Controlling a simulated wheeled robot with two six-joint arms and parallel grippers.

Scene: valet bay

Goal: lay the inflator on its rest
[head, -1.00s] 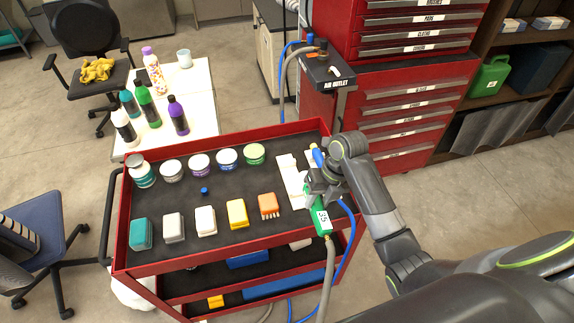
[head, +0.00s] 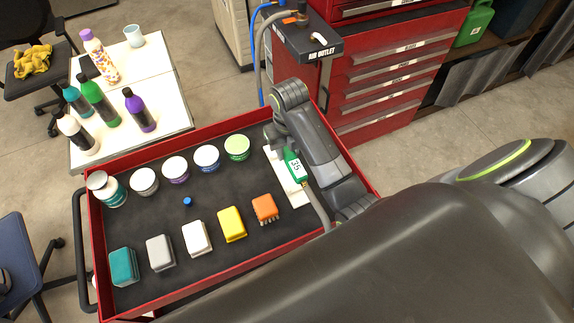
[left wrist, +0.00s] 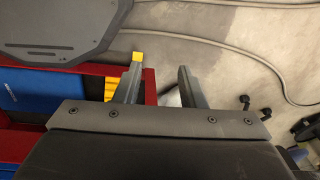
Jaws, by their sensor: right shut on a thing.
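The green inflator (head: 292,162), with a white "35" label and a grey hose, is at the right end of the red cart's top tray. It lies over the white rest (head: 300,196), close above or touching it; I cannot tell which. My right gripper (head: 283,148) is shut on the inflator, and my own arm hides most of the jaws and part of the rest. In the left wrist view my left gripper (left wrist: 159,70) is open with nothing between its fingers. It is outside the head view.
The red cart (head: 215,142) carries a row of round tins and a row of brushes and blocks left of the rest. A small blue cap (head: 187,201) lies between the rows. The air outlet box (head: 317,48) stands behind. A white table (head: 165,98) holds bottles.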

